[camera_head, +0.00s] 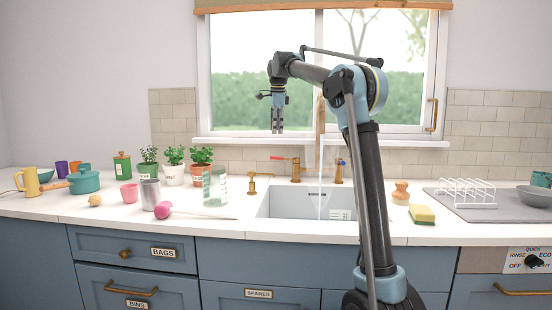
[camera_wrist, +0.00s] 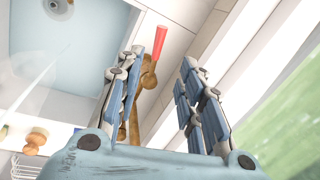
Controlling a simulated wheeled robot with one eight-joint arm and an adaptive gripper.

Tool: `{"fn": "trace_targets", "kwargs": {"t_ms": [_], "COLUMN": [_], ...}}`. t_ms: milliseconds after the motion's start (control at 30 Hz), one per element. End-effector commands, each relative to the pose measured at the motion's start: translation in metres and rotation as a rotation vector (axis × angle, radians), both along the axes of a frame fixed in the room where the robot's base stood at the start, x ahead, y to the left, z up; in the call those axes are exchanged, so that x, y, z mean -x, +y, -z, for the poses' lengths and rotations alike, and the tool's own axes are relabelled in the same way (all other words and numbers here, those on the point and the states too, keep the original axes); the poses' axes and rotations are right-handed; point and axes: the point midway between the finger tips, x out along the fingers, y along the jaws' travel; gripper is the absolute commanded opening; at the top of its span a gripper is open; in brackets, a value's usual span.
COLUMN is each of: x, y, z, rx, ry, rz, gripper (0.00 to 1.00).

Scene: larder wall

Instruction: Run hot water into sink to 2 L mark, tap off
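The white sink (camera_head: 283,207) is set in the counter, with a small marked plate (camera_head: 340,214) on its inner wall. A brass spout (camera_head: 320,118) rises behind it, and a thin pale water stream (camera_head: 321,190) falls into the basin. The brass hot tap (camera_head: 295,167) has a red-tipped lever pointing left; the red lever (camera_wrist: 160,42) also shows in the wrist view. A blue-marked tap (camera_head: 339,170) stands right of the spout. My gripper (camera_head: 277,131) points down above the hot tap, open and empty; its fingers (camera_wrist: 162,92) are apart. The water level is unclear.
A glass jug (camera_head: 215,187), a grey cup (camera_head: 150,194) and potted herbs (camera_head: 173,166) stand left of the sink. A brush (camera_head: 401,192), a sponge (camera_head: 422,215) and a dish rack (camera_head: 467,192) are at right. The window (camera_head: 300,85) is close behind my gripper.

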Motion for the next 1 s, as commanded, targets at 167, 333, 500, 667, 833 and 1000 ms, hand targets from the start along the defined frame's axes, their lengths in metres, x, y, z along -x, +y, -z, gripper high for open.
{"fn": "trace_targets", "kwargs": {"t_ms": [167, 333, 500, 667, 833, 1000], "x": [-0.006, -0.011, -0.017, -0.022, -0.025, -0.025], "y": [0.001, 0.002, 0.004, 0.005, 0.005, 0.006], "z": [0.031, 0.060, 0.089, 0.113, 0.129, 0.134], "rx": [0.000, 0.000, 0.000, 0.000, 0.000, 0.000], "ry": [0.000, 0.000, 0.000, 0.000, 0.000, 0.000], "rz": [0.000, -0.001, -0.001, -0.001, -0.001, -0.001], "gripper": [0.35, 0.35, 0.35, 0.35, 0.35, 0.35]}}
